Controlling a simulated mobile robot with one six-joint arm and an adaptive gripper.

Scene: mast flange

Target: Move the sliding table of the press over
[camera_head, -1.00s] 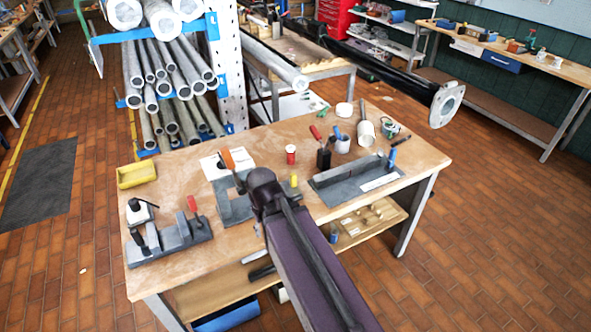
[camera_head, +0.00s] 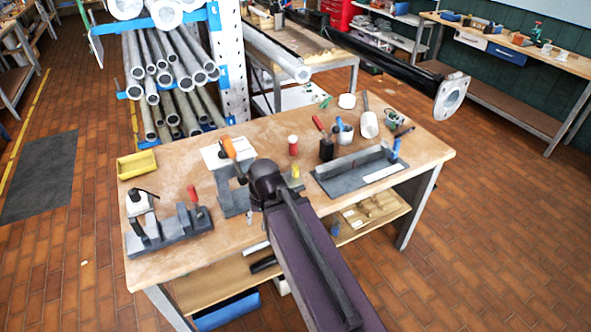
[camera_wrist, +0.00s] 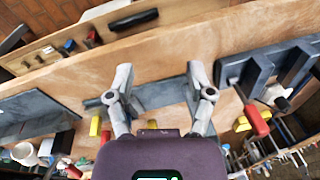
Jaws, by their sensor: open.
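A second grey fixture (camera_head: 170,228) with a red handle and black levers stands at the left. A long grey fixture (camera_head: 345,178) stands at the right. I cannot tell for sure which is the press or which part is its sliding table. My gripper (camera_wrist: 160,75) is open and empty above the middle fixture's grey plate (camera_wrist: 160,93) in the wrist view. The head view mostly hides its fingers behind the arm.
The wooden bench (camera_head: 270,232) also holds a yellow bin (camera_head: 137,165), a red can (camera_head: 293,145), a mug (camera_head: 343,131) and hand tools. A pipe rack (camera_head: 233,70) stands behind it. A dark tube's flanged end (camera_head: 453,97) juts out beyond the back right corner.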

